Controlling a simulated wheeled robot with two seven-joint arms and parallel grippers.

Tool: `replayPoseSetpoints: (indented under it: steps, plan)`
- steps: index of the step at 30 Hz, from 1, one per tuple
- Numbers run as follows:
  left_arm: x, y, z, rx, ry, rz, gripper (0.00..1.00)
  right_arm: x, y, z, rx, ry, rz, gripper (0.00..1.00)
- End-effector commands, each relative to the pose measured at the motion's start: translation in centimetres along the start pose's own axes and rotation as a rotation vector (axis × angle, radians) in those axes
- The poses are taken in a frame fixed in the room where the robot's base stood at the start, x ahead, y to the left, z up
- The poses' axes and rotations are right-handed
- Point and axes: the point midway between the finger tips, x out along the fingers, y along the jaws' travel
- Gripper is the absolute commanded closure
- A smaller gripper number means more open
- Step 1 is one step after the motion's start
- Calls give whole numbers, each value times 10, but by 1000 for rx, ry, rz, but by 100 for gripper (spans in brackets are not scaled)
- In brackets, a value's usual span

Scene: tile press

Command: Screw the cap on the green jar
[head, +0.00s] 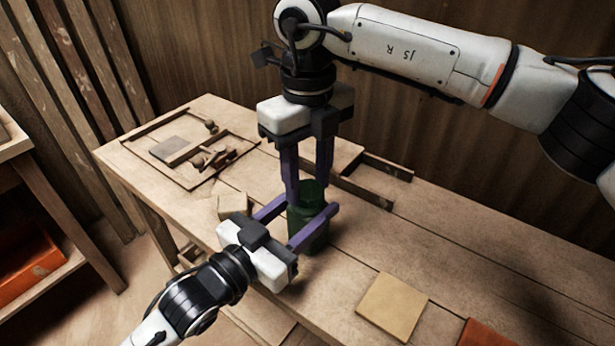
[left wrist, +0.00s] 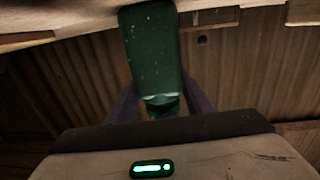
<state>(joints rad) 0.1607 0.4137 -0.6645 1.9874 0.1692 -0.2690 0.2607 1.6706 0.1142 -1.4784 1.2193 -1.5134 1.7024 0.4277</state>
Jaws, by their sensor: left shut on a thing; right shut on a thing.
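The green jar (head: 308,228) stands upright near the table's front edge. My left gripper (head: 308,206) reaches in from the front left, its purple fingers shut on either side of the jar's body. My right gripper (head: 309,191) points straight down from above, its fingers shut around the green cap (head: 313,190) at the jar's top. The cap looks in line with the jar; how far its thread is engaged cannot be seen. In the left wrist view the jar (left wrist: 152,50) appears upside down, its narrower dark end towards my gripper's palm.
The wooden table (head: 480,250) bears a pale tile (head: 392,306) at the front right and an orange piece (head: 484,334) beside it. A pale block (head: 232,204) lies left of the jar. A framed tray (head: 160,135) with small wooden parts is at the far left.

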Motion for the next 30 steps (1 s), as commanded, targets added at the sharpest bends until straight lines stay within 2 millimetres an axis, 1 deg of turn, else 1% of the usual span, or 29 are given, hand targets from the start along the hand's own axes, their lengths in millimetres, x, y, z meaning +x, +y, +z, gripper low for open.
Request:
replayPoseSetpoints:
  steps: [1,3,18,27,30]
  plan:
    - [0,0,0,0,-1,0,100,-1,-1,0,110,-2,0,82]
    - [0,0,0,0,-1,0,100,-1,-1,0,271,-2,0,82]
    - [0,0,0,0,-2,0,100,0,-2,-1,1415,-1,1,82]
    - [0,0,1,0,-2,0,100,0,-2,-2,2094,-2,1,82]
    - [0,0,1,0,-2,0,100,0,-2,-2,2286,-2,2,82]
